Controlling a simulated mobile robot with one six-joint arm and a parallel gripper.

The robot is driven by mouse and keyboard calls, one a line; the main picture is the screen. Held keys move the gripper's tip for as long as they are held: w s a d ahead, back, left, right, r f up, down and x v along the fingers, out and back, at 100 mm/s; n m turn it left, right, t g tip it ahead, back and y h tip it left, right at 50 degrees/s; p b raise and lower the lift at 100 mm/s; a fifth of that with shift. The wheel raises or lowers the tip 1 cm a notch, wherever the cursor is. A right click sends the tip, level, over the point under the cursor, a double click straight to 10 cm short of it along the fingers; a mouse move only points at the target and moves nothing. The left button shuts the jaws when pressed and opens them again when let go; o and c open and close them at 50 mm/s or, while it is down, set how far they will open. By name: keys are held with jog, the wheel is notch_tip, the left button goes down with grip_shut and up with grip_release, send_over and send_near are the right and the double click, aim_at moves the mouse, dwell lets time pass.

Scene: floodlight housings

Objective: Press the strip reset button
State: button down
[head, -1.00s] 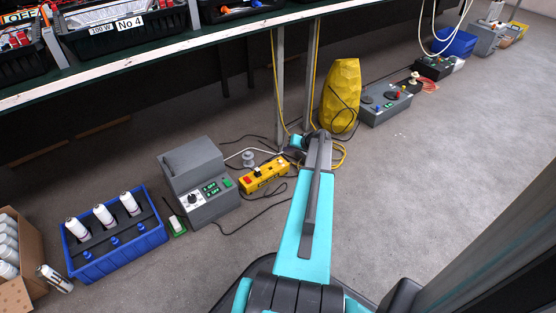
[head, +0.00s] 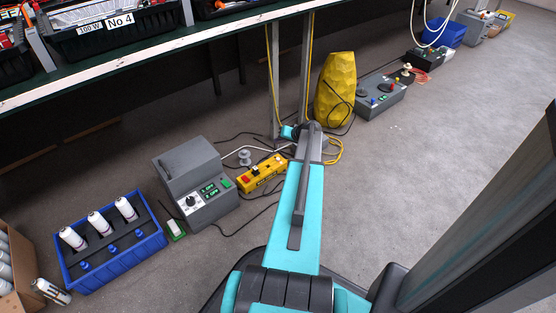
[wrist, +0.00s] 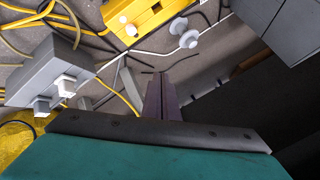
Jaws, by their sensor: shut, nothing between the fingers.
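The yellow power strip (head: 262,173) lies on the floor right of the grey box, with a red switch (head: 246,179) at its left end. In the wrist view part of the strip (wrist: 152,14) shows at the top, with small round white parts (wrist: 131,30) near its end; I cannot tell for sure which part is the reset button. My gripper (wrist: 170,77) points up the wrist view with its narrow fingers together and empty, apart from the strip. In the head view my own arm hides the fingers.
A grey control box (head: 196,183) stands left of the strip. A white spool-like piece (head: 244,157) and loose cables lie behind it. A table leg (head: 276,85) and a yellow faceted object (head: 335,88) stand beyond. A blue crate (head: 110,243) with bottles is at left. Floor at right is open.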

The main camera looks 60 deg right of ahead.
jog(key=shift+s+f+b, duration=0.1)
jog(key=shift+f+b, duration=1.9)
jog(key=shift+f, duration=2.25)
jog(key=shift+f, duration=0.1)
jog(key=shift+f+b, duration=0.3)
jog(key=shift+f+b, duration=0.3)
jog(key=shift+f, duration=0.15)
jog(key=shift+r, duration=0.15)
jog(key=shift+r+p, duration=0.35)
jog(key=shift+r, duration=0.35)
jog(key=shift+r, duration=0.1)
jog(key=shift+r+p, duration=1.15)
jog(key=shift+r, duration=1.25)
